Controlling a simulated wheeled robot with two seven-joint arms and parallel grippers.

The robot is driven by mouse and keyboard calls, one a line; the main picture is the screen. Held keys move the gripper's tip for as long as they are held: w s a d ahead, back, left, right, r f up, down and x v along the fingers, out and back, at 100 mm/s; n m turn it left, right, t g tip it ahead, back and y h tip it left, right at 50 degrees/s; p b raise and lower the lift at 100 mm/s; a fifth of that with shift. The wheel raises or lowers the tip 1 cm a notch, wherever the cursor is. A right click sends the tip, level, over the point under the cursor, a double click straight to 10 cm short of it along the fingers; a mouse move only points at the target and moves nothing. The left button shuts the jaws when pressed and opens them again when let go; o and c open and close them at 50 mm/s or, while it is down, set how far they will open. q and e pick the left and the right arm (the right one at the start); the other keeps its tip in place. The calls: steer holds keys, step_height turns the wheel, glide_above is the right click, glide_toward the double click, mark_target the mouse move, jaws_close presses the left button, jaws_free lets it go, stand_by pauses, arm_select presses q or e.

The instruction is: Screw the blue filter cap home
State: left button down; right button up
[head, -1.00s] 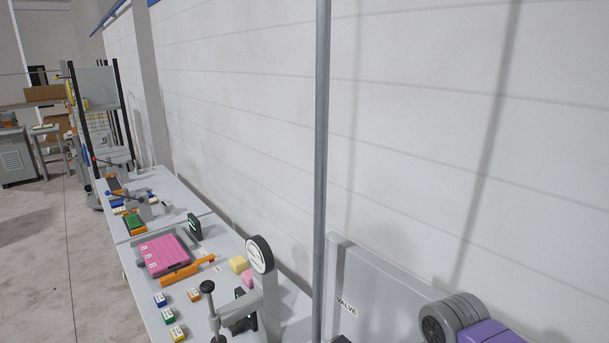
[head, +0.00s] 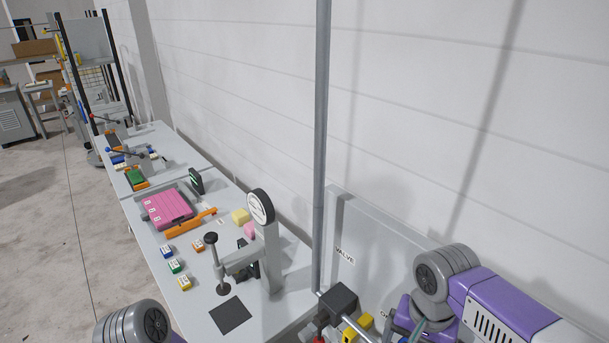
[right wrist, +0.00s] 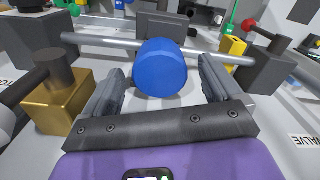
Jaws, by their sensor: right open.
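The blue filter cap (right wrist: 160,72) is round and sits in the middle of the right wrist view, in front of a grey pipe (right wrist: 108,41). My right gripper (right wrist: 162,66) is open, with one finger to the left of the cap and one to the right. I cannot tell whether either finger touches it. The cap's far side and its thread are hidden. I cannot make out the cap in the head view, where my right arm covers part of the valve area. My left gripper is out of view.
A brass block with a dark knob (right wrist: 60,95) stands left of my right gripper. A yellow block (right wrist: 232,50) and a dark block with a red-knobbed lever (right wrist: 270,62) stand to the right. In the head view, a gauge stand (head: 268,255) and pink case (head: 167,208) occupy the bench.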

steer(key=n, duration=0.5)
steer(key=shift+p, duration=0.3)
steer(key=shift+c, duration=0.2)
steer(key=c, duration=1.3)
steer(key=m, duration=0.3)
steer(key=shift+m, duration=0.3)
steer(key=shift+m, duration=1.9)
